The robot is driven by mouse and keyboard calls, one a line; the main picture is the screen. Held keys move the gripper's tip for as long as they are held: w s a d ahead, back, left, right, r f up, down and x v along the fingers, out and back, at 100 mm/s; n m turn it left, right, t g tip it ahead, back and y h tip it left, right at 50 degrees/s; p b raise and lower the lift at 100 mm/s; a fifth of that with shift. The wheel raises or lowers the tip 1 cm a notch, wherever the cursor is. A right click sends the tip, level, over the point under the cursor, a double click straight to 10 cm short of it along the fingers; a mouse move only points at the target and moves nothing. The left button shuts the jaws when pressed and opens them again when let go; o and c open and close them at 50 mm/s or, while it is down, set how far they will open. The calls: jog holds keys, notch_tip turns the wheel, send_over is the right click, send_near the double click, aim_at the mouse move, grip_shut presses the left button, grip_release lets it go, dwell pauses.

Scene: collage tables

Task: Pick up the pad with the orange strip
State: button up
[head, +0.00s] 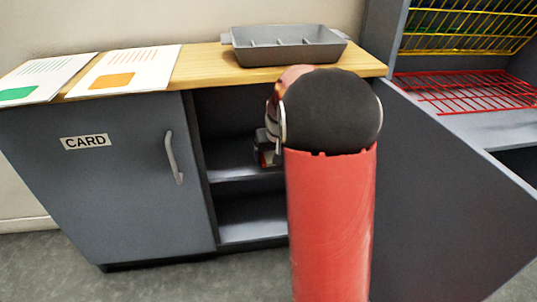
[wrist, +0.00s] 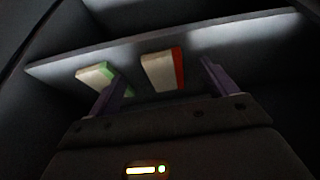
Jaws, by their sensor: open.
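In the wrist view, a white pad with a red-to-orange strip (wrist: 162,70) along its right edge lies on a grey shelf, between and beyond the fingers of my gripper (wrist: 163,76). The light is dim, so the strip's exact shade is hard to tell. A second white pad with a green strip (wrist: 97,75) lies to its left, near the left finger. My gripper is open, with nothing between its fingers. In the head view my arm reaches into the open cabinet bay and hides most of my gripper and the pads.
The shelf (wrist: 225,38) spans the wrist view. In the head view, a cabinet door marked CARD (head: 130,190) is closed left of the open bay. A wooden top (head: 205,75) carries a grey tray (head: 290,58) and printed sheets (head: 125,68). Red wire racks (head: 465,92) stand right.

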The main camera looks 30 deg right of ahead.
aim_at(270, 158)
jog(key=shift+w+d, duration=0.25)
jog(key=shift+w, duration=0.75)
jog(key=x, duration=0.5)
jog(key=shift+w, duration=0.15)
jog(key=shift+c, duration=0.4)
jog(key=c, duration=1)
jog(key=shift+r, duration=0.15)
jog(key=shift+c, duration=0.2)
